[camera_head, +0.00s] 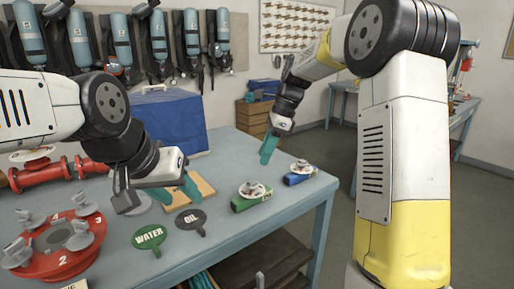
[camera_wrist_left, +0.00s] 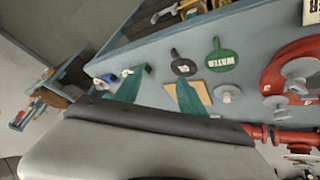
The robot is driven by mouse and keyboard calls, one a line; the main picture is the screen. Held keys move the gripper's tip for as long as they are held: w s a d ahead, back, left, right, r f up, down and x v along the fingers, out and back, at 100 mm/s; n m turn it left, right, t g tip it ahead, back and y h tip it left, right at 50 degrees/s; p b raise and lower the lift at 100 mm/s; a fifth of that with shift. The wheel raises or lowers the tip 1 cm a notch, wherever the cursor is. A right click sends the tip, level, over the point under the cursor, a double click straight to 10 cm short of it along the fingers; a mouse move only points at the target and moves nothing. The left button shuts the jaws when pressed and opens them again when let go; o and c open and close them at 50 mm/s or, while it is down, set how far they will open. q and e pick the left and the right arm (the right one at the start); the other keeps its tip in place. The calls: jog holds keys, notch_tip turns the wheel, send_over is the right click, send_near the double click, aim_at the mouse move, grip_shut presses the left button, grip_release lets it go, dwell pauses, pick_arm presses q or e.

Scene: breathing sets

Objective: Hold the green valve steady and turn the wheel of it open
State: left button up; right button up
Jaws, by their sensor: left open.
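The green valve (camera_head: 250,200) lies on the blue-grey table near its front right edge, with its pale wheel (camera_head: 252,188) on top. It also shows in the left wrist view (camera_wrist_left: 147,69), partly hidden behind a fingertip. My left gripper (camera_head: 180,190) is open and empty, left of the green valve and apart from it, over a small wooden board. Its two teal fingers also show in the left wrist view (camera_wrist_left: 159,80). My right gripper (camera_head: 268,148) hangs above and behind the green valve, apart from it. Its fingers overlap in view, so its opening is unclear.
A blue valve (camera_head: 299,176) lies just right of the green one. A green WATER tag (camera_head: 149,237) and a dark OIL tag (camera_head: 190,222) lie in front. A red flanged plate (camera_head: 62,262) and red pipe (camera_head: 40,176) are at left. A blue box (camera_head: 170,120) stands behind.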

pick_arm(q)
jog(key=shift+o, duration=0.5)
jog(key=shift+w, duration=0.35)
jog(key=m+g+h, duration=0.1)
jog(key=m+g, duration=0.2)
jog(key=m, duration=0.7)
send_near(240, 198)
notch_tip(240, 198, down, 2)
jog(key=shift+g, duration=0.3)
jog(key=x, duration=0.8)
jog(key=shift+w+d, duration=0.4)
